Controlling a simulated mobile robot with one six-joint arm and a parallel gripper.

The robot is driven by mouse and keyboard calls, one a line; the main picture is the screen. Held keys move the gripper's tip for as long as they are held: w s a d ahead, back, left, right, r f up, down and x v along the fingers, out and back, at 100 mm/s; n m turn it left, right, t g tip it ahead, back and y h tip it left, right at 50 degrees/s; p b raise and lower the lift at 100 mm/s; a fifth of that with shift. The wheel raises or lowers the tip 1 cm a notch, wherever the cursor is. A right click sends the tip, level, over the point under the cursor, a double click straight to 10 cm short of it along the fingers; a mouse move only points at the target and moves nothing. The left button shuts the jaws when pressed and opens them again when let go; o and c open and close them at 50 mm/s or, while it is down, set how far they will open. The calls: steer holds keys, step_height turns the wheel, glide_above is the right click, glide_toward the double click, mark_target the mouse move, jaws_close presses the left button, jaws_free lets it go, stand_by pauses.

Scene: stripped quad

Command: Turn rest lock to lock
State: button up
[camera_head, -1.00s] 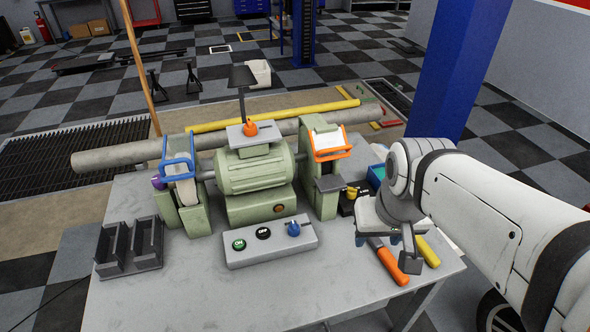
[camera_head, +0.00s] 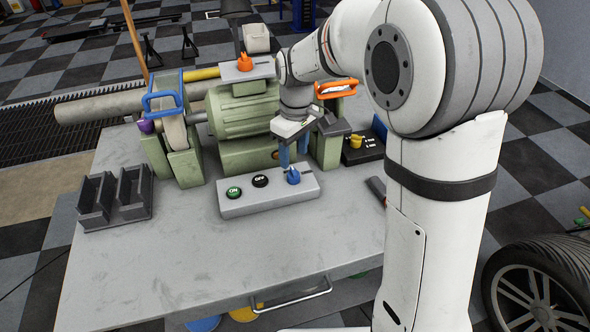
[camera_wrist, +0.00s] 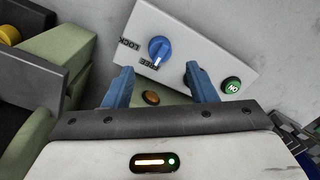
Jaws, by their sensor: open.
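The rest lock is a blue knob (camera_head: 293,176) at the right end of a grey control box (camera_head: 268,192). The wrist view shows the same knob (camera_wrist: 160,50) with a pale mark on the side toward FREE (camera_wrist: 141,65); LOCK (camera_wrist: 127,43) is printed beside it. My gripper (camera_head: 293,150) hangs just behind and above the knob in the head view. In the wrist view my gripper's (camera_wrist: 160,84) blue fingers are apart, with the knob ahead of the gap and nothing held. Contact with the knob is not visible.
A green ON button (camera_head: 233,192) and black OFF button (camera_head: 260,181) share the box. The green grinder (camera_head: 240,115) stands close behind. A black box with a yellow knob (camera_head: 356,141) is to the right. A dark tray (camera_head: 115,205) is left. The front tabletop is clear.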

mark_target(294, 170)
step_height(294, 170, down, 6)
steer(key=shift+s+f, duration=0.15)
steer(key=shift+f, duration=0.05)
steer(key=c, duration=1)
steer(key=shift+m, duration=0.4)
steer(key=m, duration=0.5)
steer(key=shift+r+m, duration=0.1)
steer(key=shift+m, duration=0.2)
steer(key=m, duration=0.5)
steer(key=shift+t+p, duration=0.3)
steer(key=shift+p, duration=0.05)
steer(key=shift+m, duration=0.4)
